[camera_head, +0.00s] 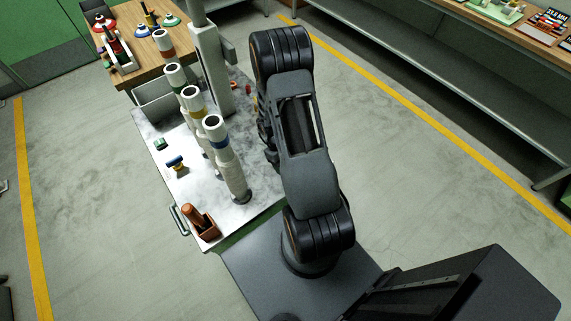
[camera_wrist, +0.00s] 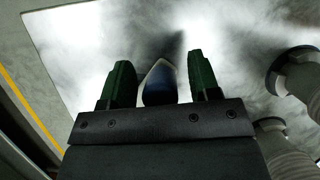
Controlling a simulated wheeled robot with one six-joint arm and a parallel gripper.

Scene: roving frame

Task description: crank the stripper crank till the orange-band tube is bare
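The tube with the orange-brown band (camera_head: 164,44) stands at the far end of a row of upright pale tubes in the head view. My gripper (camera_wrist: 162,82) shows in the wrist view as two dark green fingers set apart. A blue and white rounded thing (camera_wrist: 160,86) shows between them, with narrow gaps on both sides; I cannot tell what it is. In the head view my gripper is hidden behind my arm. I cannot make out the stripper crank for sure; small orange parts (camera_head: 235,86) lie beside the grey column.
Tubes with green (camera_head: 174,76), yellow (camera_head: 193,100) and blue (camera_head: 217,137) bands stand nearer on the metal-topped cart (camera_head: 262,200). A brown holder (camera_head: 203,228) is at its near corner. A wooden table (camera_head: 127,15) stands behind. Open floor lies to the right.

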